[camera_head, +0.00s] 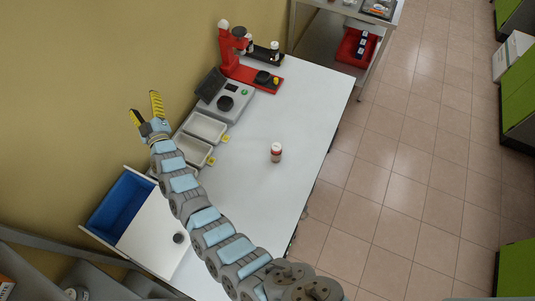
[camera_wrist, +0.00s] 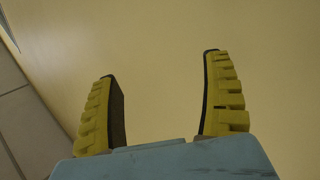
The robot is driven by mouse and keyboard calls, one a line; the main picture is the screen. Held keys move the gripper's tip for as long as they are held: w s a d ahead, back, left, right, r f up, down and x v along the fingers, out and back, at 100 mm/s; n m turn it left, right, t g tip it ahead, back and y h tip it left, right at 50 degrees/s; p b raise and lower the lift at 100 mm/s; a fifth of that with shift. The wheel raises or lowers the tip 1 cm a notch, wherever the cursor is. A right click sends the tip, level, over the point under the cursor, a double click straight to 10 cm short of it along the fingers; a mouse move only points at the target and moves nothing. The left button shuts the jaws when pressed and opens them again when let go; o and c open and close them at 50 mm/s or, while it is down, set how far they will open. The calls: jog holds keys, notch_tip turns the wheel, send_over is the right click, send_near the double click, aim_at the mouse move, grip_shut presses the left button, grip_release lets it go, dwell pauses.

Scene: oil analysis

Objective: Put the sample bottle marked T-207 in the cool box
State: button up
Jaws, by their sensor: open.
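A small bottle (camera_head: 276,152) with a white cap and a red-brown label stands upright on the white table, right of the middle. Its marking is too small to read. A white box with a blue inside (camera_head: 119,203), likely the cool box, is at the lower left, partly open. A white lid (camera_head: 150,243) with a dark knob lies over its right part. My gripper (camera_head: 146,106) is open and empty, near the wall above the table's left edge, well apart from the bottle and box. In the wrist view its yellow fingers (camera_wrist: 165,100) stand wide apart before the bare wall.
The table (camera_head: 245,190) is clear around the bottle. Two shallow trays (camera_head: 205,127), a grey device (camera_head: 228,100) and a red stand (camera_head: 250,75) line the wall side. A small white-capped bottle (camera_head: 275,46) stands beyond. A shelf with a red bin (camera_head: 357,48) is at the back.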

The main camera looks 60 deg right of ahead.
jog(key=w+d+n+y, duration=0.1)
jog(key=d+n, duration=0.1)
jog(key=w+d+n+g+y, duration=0.1)
jog(key=w+d+n+y, duration=0.1)
jog(key=d, duration=0.1)
jog(key=w+d+r+n+y+b, duration=0.1)
jog(key=w+d+n, duration=0.1)
jog(key=shift+d+g+y, duration=0.3)
jog(key=shift+d, duration=0.1)
jog(key=d+n+y, duration=0.1)
jog(key=d+n+g, duration=0.1)
jog(key=n, duration=0.1)
jog(key=shift+s+d+f+y+b, duration=0.1)
jog(key=shift+s+y+b, duration=0.3)
jog(key=n+g+y+b, duration=0.3)
jog(key=n+g+y, duration=0.2)
jog(key=n+g, duration=0.85)
send_near(276, 147)
jog(key=shift+m+g, duration=0.25)
jog(key=shift+m, duration=0.2)
jog(key=f+b, duration=0.4)
jog(key=b, duration=0.1)
jog(key=shift+w+f, duration=0.25)
jog(key=shift+f, duration=3.4)
jog(key=shift+s+f, duration=0.1)
jog(key=shift+f, duration=1.55)
